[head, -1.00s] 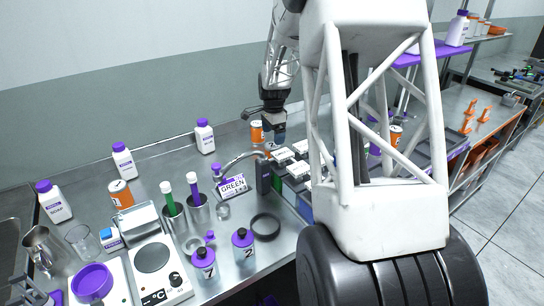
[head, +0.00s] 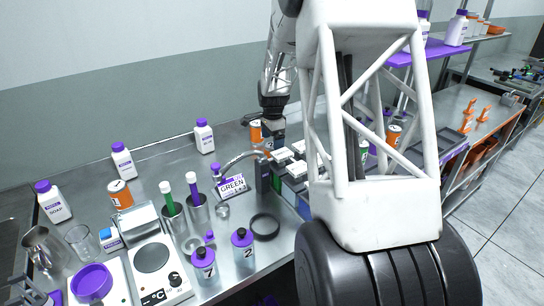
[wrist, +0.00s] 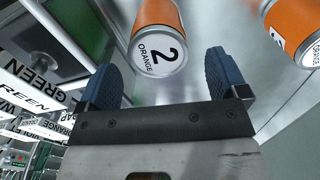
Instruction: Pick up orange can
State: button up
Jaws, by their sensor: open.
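In the wrist view, an orange can (wrist: 160,38) with a white lid marked "2 ORANGE" is at the top middle, ahead of and between the two blue fingertips of my gripper (wrist: 162,66). The jaws are open, with a visible gap between the can and each finger. A second orange can (wrist: 291,30) is at the upper right, outside the right finger. In the head view, my gripper (head: 271,135) is low over the back of the counter, beside an orange can (head: 255,131). The fingers and the nearest can partly hide one another there.
White-topped containers (head: 282,154) stand just right of my gripper. Another orange can (head: 120,194) stands at the left among purple-capped bottles (head: 122,159). The counter behind the sign is partly clear.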

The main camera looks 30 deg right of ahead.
aim_at(272, 145)
jog(key=shift+a+f, duration=0.15)
jog(key=shift+f, duration=2.45)
jog(key=c, duration=1.2)
